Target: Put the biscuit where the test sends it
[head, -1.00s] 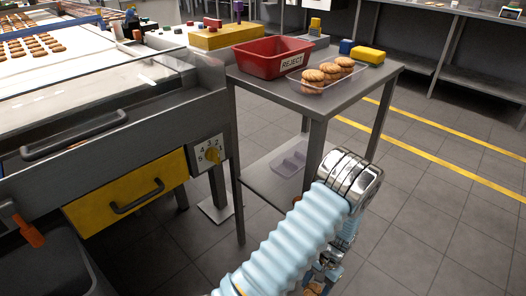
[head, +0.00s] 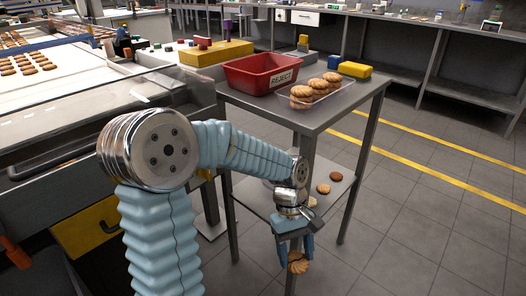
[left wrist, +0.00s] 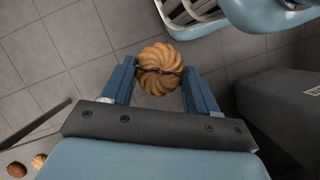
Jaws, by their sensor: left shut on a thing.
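My left gripper (head: 295,254) is shut on a round, ridged golden biscuit (head: 298,264), held low over the floor in front of the table. In the left wrist view the biscuit (left wrist: 160,66) sits between both blue fingers, with a dark line across its middle. A red bin marked REJECT (head: 240,78) stands on the steel table. Beside it a clear tray (head: 325,104) holds several golden biscuits. On the table's lower shelf (head: 345,192) lie loose biscuits, one darker (head: 337,176) and one paler (head: 322,188). My right gripper is out of view.
A yellow box (head: 215,54) stands behind the bin. An oven-like machine with a conveyor of biscuits is at left. Open tiled floor lies to the right.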

